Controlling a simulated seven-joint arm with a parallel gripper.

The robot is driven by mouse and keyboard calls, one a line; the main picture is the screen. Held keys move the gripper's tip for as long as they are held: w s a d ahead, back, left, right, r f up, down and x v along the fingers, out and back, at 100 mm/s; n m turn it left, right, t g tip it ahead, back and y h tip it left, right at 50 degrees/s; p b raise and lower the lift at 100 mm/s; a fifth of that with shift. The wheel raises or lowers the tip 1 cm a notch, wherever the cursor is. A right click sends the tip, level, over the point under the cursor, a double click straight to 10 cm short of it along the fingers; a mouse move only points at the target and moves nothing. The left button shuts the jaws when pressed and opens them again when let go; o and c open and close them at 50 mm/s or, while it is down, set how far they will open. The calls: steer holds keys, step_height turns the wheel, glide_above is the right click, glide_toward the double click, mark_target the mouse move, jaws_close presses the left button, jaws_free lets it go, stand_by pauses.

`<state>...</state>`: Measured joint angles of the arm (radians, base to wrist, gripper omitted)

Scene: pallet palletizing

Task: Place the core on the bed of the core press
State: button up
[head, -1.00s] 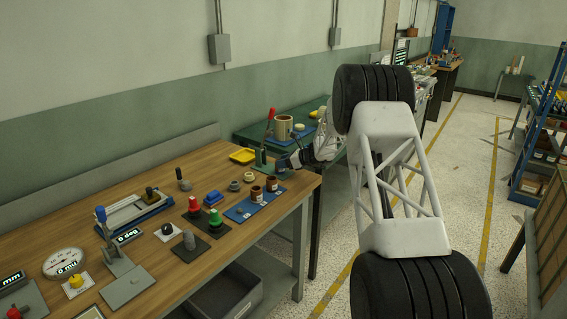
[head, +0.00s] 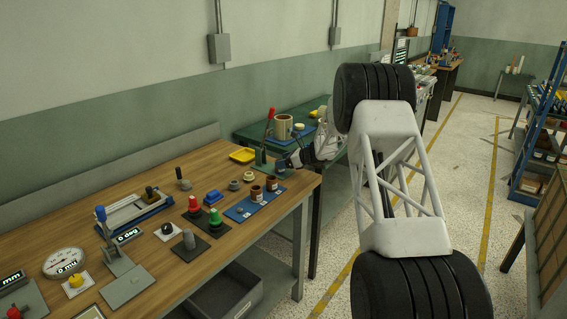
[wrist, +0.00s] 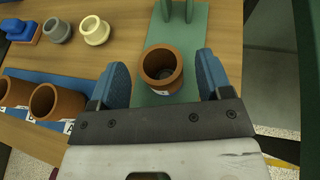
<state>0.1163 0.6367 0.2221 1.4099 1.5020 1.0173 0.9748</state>
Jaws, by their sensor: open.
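A brown, hollow core (wrist: 162,68) with a white label stands upright on the green bed (wrist: 186,62) of the core press in the wrist view. My gripper (wrist: 160,74) is open, one blue finger on each side of the core, with a gap visible on both sides. In the head view my gripper (head: 288,163) is at the press, which has a red-handled lever (head: 270,122). The core is not clearly made out there, behind my gripper.
Two more brown cores (head: 256,195) stand on a blue mat (head: 241,210) left of the press. A cream spool (wrist: 95,30) and a grey spool (wrist: 57,31) are on the wooden bench nearby. The press uprights (wrist: 178,10) rise just beyond the core.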

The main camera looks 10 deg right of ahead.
steer(key=v, duration=1.1)
steer(key=shift+s+d, duration=0.15)
steer(key=shift+d, duration=0.15)
steer(key=shift+r, duration=0.2)
steer(key=s+a+r+n+g+h, duration=0.2)
steer(key=s+a+r+n, duration=0.3)
steer(key=s, duration=0.7)
steer(key=s+a+r+n+g+h, duration=0.1)
steer(key=s+r+n, duration=0.2)
steer(key=s+r, duration=0.6)
steer(key=s+a+r+n+g+h, duration=0.2)
steer(key=s+a+r+n, duration=0.15)
steer(key=s, duration=1.05)
steer(key=s+d+f+n+h, duration=0.1)
steer(key=s+n+h, duration=0.2)
steer(key=s, duration=1.5)
steer(key=s+d+f+n+h, duration=0.2)
steer(key=s+n, duration=0.7)
steer(key=s, duration=1)
steer(key=shift+s+t+h, duration=0.2)
steer(key=shift+t+h, duration=0.2)
steer(key=shift+h, duration=0.6)
